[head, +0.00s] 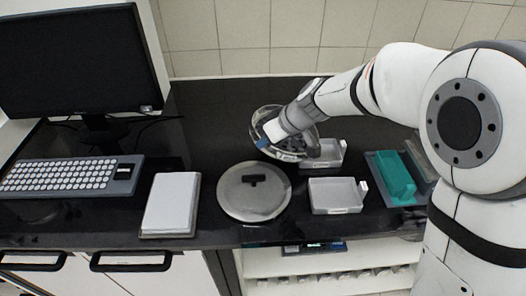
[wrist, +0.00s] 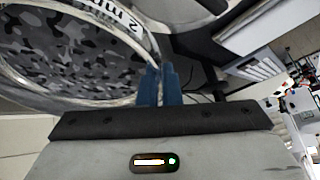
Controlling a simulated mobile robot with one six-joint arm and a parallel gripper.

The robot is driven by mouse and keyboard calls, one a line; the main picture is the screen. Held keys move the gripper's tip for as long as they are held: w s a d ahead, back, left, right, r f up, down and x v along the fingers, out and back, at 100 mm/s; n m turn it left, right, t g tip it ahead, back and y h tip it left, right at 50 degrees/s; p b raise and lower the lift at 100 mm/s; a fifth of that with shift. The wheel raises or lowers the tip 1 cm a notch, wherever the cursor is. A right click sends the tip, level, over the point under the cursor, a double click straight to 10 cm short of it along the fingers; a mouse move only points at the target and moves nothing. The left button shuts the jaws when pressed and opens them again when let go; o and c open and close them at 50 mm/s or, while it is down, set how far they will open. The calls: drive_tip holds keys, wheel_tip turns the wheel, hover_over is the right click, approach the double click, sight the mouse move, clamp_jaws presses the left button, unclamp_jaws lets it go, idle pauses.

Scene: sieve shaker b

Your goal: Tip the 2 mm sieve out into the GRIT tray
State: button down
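The 2 mm sieve is a clear-walled ring (head: 256,122) with "2 mm" on its rim; it fills the upper left of the wrist view (wrist: 143,47). Mottled grey and black shows inside it; I cannot tell grains from mesh. My gripper (head: 262,144) has its blue fingers (wrist: 160,84) shut on the sieve's rim. The sieve is held up in the air and looks tilted. Two white trays stand below and to the right: a back tray (head: 332,154), partly hidden by the sieve, and a front tray (head: 335,196). Their labels are too small to read, so I cannot tell which is GRIT.
A round grey disc with a dark handle (head: 240,204) lies left of the front tray. A teal piece (head: 396,178) in a dark tray stands right. A white pad (head: 171,203), keyboard (head: 70,176) and monitor (head: 75,62) are at left. The black bench behind the disc is clear.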

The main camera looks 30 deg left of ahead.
drive_tip(key=shift+w+d+r+y+b, duration=0.3)
drive_tip(key=shift+d+r+y+b, duration=0.2)
drive_tip(key=shift+b, duration=0.15)
drive_tip(key=w+d+r+m+g+y+b, duration=0.1)
drive_tip(key=w+d+r+y+b, duration=0.1)
drive_tip(key=d+y, duration=0.3)
drive_tip(key=w+d+r+m+g+y+b, duration=0.1)
drive_tip(key=w+d+r+m+y+b, duration=0.1)
drive_tip(key=d+y+b, duration=0.3)
drive_tip(key=w+d+r+m+g+y+b, duration=0.1)
drive_tip(key=w+d+r+y+b, duration=0.2)
drive_tip(key=d, duration=0.4)
drive_tip(key=shift+w+d+r+y+b, duration=0.3)
drive_tip(key=shift+w+y+b, duration=0.15)
drive_tip(key=shift+y, duration=0.95)
idle(0.3)
